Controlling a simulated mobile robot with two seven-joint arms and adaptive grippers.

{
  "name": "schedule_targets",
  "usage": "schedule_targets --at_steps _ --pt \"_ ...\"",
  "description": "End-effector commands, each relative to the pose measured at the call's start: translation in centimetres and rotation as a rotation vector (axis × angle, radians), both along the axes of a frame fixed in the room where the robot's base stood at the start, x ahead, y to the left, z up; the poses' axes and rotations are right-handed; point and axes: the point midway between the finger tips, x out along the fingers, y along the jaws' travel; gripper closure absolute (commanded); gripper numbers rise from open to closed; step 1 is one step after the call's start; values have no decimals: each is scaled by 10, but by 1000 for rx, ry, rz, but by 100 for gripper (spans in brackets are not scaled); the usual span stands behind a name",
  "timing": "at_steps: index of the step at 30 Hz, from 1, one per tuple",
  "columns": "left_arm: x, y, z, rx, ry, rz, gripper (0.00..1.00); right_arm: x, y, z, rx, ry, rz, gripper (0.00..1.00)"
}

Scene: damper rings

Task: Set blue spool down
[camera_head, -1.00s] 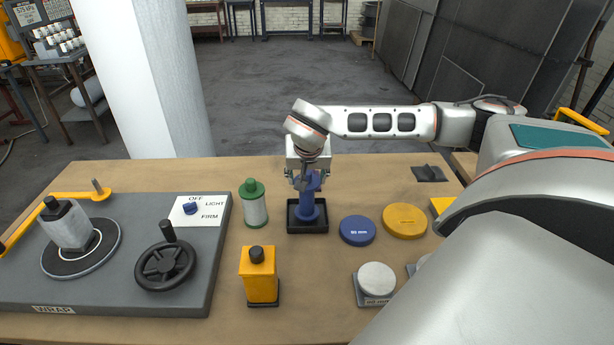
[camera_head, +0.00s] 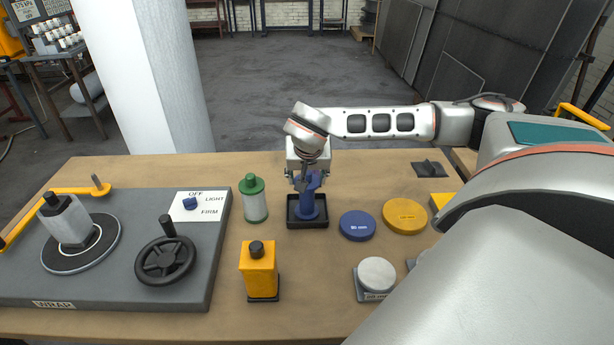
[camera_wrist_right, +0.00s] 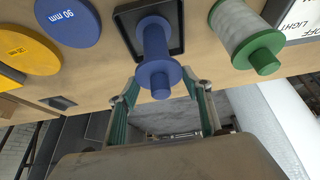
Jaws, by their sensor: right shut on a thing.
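The blue spool (camera_head: 309,208) stands upright over the square black tray (camera_head: 293,225), its lower flange inside the rim. Whether its base rests fully on the tray floor is hard to tell. My right gripper (camera_head: 307,182) is at the spool's upper end, shut on it. In the right wrist view the spool (camera_wrist_right: 156,50) lies between the two fingers (camera_wrist_right: 168,98), with the black tray (camera_wrist_right: 178,40) behind it. My left gripper is not in view.
A green-capped white spool (camera_head: 254,200) stands close left of the tray. A blue 90 mm disc (camera_head: 357,226) and a yellow disc (camera_head: 405,216) lie to the right. A yellow bottle-shaped block (camera_head: 259,272) stands in front. The grey wrap machine (camera_head: 120,285) fills the left.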

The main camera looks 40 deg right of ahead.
Motion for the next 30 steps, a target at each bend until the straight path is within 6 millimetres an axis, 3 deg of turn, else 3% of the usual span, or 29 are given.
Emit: schedule_targets --at_steps 7,8,9,22,30 --pt "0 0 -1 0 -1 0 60 0 0 -4 -1 0 1 85" --pt "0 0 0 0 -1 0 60 0 0 -3 -1 -1 0 43" --pt "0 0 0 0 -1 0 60 0 0 -3 -1 -1 0 33" --pt "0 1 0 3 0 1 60 -1 2 1 1 -1 0 32" --pt "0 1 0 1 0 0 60 -16 15 41 0 -5 2 32"
